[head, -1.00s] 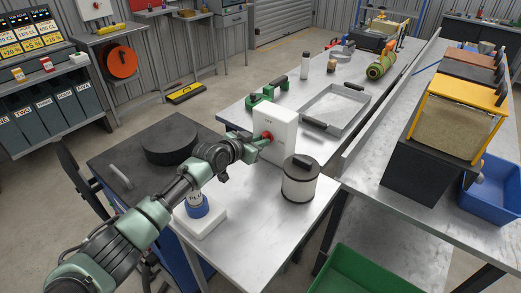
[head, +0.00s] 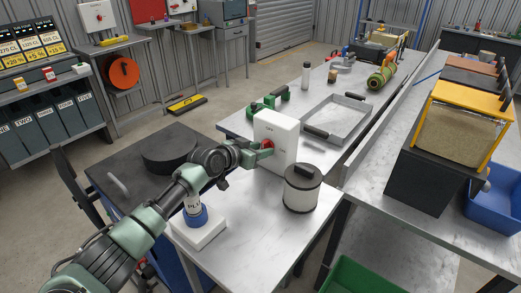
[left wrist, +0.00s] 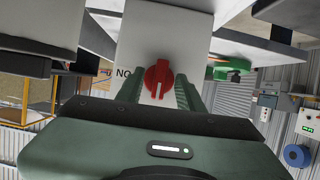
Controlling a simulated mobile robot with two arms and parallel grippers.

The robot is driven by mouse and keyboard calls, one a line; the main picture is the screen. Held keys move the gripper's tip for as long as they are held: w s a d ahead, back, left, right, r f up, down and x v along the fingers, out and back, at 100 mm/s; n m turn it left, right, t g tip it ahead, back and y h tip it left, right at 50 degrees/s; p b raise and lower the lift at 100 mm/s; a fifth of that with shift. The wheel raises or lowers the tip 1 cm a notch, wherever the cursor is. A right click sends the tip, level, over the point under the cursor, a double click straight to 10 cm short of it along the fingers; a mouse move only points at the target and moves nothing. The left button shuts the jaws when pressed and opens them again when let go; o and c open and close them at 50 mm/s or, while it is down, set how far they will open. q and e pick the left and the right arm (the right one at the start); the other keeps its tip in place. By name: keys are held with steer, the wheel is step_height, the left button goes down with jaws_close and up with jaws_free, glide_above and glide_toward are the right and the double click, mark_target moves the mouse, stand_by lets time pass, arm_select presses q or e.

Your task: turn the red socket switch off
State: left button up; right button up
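The socket switch is a white upright box (head: 287,138) on the near bench, with a red knob (head: 267,145) on its front face. My left gripper (head: 263,152) is at that face. In the left wrist view the red knob (left wrist: 158,80) sits between the two green fingers (left wrist: 163,93), which stand apart on either side with small gaps showing. Its raised ridge runs up and down in that view. My right gripper is out of view.
A white-and-black canister (head: 301,190) stands right of the box. A blue-and-white bottle (head: 194,210) stands on a white block nearer me. A black disc (head: 169,150) lies left. Green clamps (head: 268,102) and a metal tray (head: 345,105) are behind the box.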

arm_select(q)
step_height(320, 180, up, 20)
steer(key=b, duration=0.2)
stand_by(0.4)
steer(key=shift+f, duration=0.1)
